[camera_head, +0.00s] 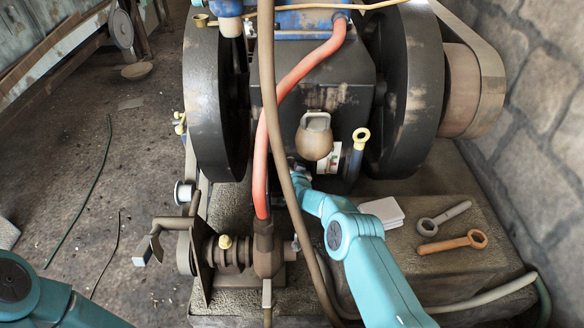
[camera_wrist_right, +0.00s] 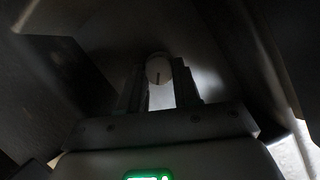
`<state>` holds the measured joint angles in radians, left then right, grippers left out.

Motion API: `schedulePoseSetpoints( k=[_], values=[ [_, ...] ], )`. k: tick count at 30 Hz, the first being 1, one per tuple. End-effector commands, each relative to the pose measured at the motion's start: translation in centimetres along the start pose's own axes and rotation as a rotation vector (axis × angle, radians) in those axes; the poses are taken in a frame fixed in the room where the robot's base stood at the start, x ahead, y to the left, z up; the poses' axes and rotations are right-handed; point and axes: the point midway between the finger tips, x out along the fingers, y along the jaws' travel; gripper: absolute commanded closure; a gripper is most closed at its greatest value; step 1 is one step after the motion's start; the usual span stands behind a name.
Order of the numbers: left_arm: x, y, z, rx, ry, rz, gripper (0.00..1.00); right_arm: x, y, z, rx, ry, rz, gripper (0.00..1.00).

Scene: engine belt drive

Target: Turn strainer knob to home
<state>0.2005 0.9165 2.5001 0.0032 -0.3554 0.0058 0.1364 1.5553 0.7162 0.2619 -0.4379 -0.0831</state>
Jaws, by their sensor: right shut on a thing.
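The strainer knob (camera_wrist_right: 159,70) shows in the right wrist view as a small, round, pale knob with a short dark mark on its face, pointing roughly downward. My right gripper (camera_wrist_right: 160,78) has a finger on each side of it and is shut on it. In the head view my right arm reaches up to the lower front of the engine, and the right gripper (camera_head: 299,174) is partly hidden behind the hanging hose. The knob is hidden there. Of my left arm only a teal link shows at the bottom left; its gripper is out of view.
A brown hose (camera_head: 272,110) and a red hose (camera_head: 267,150) hang close to my right arm. Dark flywheels (camera_head: 215,100) (camera_head: 412,90) flank the engine. Two ring-ended tools (camera_head: 445,217) (camera_head: 455,243) and a pale stack (camera_head: 382,211) lie on the plinth at right.

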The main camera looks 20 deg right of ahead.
Motion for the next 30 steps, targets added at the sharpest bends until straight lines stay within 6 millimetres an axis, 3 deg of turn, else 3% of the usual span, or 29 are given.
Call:
schedulePoseSetpoints(
  k=[15, 30],
  values=[
    [2.9, -1.1, -1.8, 0.008, 0.059, 0.002, 0.57, 0.1, -0.3, 0.1, -0.313, 0.014, 0.121, 0.98],
    [3.4, -1.2, -2.4, 0.013, 0.079, 0.002, 0.57, 0.0, -0.5, -0.1, -0.392, 0.015, 0.150, 0.98]
  ],
)
